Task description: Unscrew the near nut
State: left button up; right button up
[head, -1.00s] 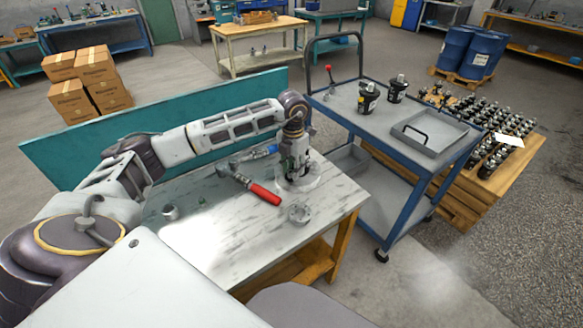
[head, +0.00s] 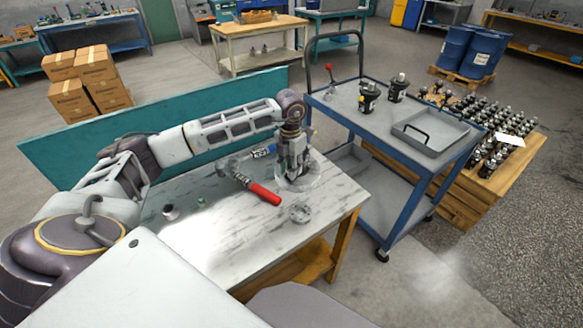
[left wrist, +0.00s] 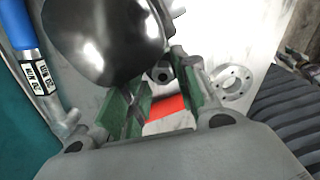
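The hydraulic motor stands on a round pale base (head: 300,180) near the right end of the table, mostly hidden by my gripper in the head view. Its shiny black body (left wrist: 105,38) fills the upper left of the left wrist view. My left gripper (head: 293,172) points down at the motor. Its green-padded fingers also show in the left wrist view (left wrist: 158,82), apart with a gap between them. A small dark round fastener (left wrist: 158,73), perhaps the near nut, shows near the fingertips beside the black body. I cannot tell whether the fingers touch it. My right gripper is out of view.
A red-handled tool (head: 262,193) and a blue-handled tool (head: 262,152) lie close to the motor. A metal flange (head: 300,213) lies in front. Small parts (head: 170,212) lie at the table's left. A blue cart (head: 345,108) stands to the right.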

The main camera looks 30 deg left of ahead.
pick_arm(q)
jog(key=shift+m, duration=0.3)
jog(key=shift+s+m+b, duration=0.1)
jog(key=shift+m+b, duration=0.2)
jog(key=shift+m, duration=0.5)
